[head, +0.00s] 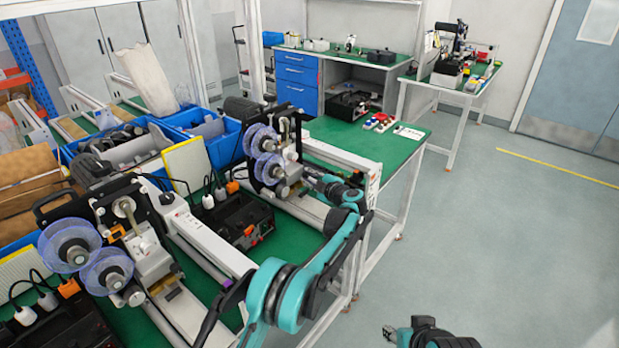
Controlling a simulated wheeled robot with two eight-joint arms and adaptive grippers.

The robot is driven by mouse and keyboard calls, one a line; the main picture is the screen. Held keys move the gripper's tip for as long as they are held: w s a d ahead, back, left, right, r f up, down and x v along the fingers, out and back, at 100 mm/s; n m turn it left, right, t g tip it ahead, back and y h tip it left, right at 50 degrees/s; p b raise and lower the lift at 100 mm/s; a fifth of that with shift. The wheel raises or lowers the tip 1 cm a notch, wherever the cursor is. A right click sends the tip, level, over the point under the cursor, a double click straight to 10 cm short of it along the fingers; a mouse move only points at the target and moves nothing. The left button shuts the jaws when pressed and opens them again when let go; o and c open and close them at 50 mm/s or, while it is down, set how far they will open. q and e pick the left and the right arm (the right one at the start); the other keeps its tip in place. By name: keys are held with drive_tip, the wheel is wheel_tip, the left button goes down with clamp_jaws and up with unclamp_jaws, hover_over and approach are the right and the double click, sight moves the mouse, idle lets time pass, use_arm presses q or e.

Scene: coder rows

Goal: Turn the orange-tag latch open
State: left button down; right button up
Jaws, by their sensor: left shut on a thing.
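A coder (270,150) with two blue-purple reels stands on the far bench row. A similar coder (120,240) stands nearer on the left, with a small orange tag (117,232) near its reels. My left gripper (296,185) reaches in at the lower right front of the far coder. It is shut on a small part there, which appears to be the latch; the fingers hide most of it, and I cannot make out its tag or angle. My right gripper (408,332) is low at the bottom edge, partly cut off, away from both coders.
Black boxes with orange switches (240,222) sit beside the coders on the green bench. Blue bins (215,135) stand behind. A white rail (205,240) runs along the bench. The grey floor (490,240) at right is clear.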

use_arm(q)
drive_tip(key=n+t, duration=0.1)
drive_tip(key=n, duration=0.2)
drive_tip(key=shift+f+n+t+b, duration=0.25)
drive_tip(key=shift+n+t+b, duration=0.05)
drive_tip(key=shift+t+b, duration=0.1)
drive_tip(key=n+t+y+b, duration=0.1)
drive_tip(key=n, duration=0.2)
drive_tip(key=shift+f+n, duration=0.15)
drive_tip(key=shift+n, duration=0.25)
drive_tip(key=shift+t, duration=0.3)
drive_tip(key=c, duration=1.4)
unclamp_jaws()
drive_tip(key=shift+o, duration=0.2)
drive_tip(key=v, duration=1.2)
